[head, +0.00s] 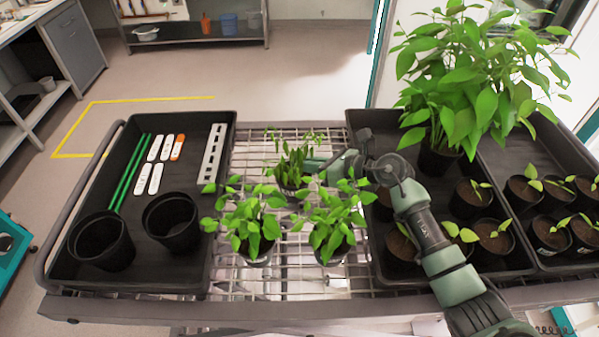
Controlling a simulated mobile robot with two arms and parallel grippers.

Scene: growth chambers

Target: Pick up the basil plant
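Three small potted plants stand on the wire rack in the middle of the cart. The back one (293,160) has narrow upright leaves; the front left one (250,218) and front right one (333,218) have broader leaves. A large bushy plant (465,85) stands in the right-hand trays. No label shows which is the basil. My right gripper (312,165) reaches in from the right, its tips beside the back small plant, just above the front right one. Leaves partly hide the fingers, so I cannot tell whether they are closed on it. My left gripper is out of view.
The left black tray (190,272) holds two empty pots (102,240), green stakes (128,172), white and orange tags (166,148) and a white slotted strip (214,152). Seedling pots (494,236) fill the right trays, under my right arm. Bare rack shows between the small plants.

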